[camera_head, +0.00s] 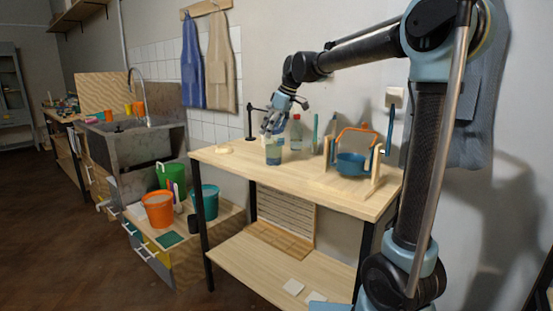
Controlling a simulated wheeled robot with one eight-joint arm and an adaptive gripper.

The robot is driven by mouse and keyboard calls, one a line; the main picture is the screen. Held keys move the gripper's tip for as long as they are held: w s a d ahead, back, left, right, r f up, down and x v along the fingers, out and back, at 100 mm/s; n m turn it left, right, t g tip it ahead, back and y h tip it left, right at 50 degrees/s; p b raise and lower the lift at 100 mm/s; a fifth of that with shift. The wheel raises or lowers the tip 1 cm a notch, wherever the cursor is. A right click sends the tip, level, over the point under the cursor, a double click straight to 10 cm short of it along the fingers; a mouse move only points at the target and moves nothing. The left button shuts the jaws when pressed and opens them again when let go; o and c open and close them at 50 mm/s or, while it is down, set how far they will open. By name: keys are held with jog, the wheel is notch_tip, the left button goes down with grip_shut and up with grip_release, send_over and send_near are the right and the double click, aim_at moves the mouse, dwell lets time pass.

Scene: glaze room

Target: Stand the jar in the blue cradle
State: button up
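A clear jar (273,155) with a bluish-green lower part stands upright near the left part of the wooden table. My gripper (270,132) points down right at the top of the jar. At this size I cannot tell whether its fingers touch the jar or how far apart they are. The blue cradle (352,164) is a bowl-like piece held between wooden posts at the right of the table. An orange handle or frame (358,131) rises above it. The inside of the cradle is hard to make out.
On the table (325,192), a bottle with a red cap (296,133) stands behind the jar, a dark stand (249,125) at the back left, and a pale disc (224,150) at the left. The front of the tabletop is clear. Buckets (158,210) stand on a low bench to the left.

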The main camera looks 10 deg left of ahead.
aim_at(270, 141)
jog(key=shift+d+x, duration=0.2)
jog(key=shift+x, duration=2.65)
jog(key=shift+w, duration=0.15)
grip_shut()
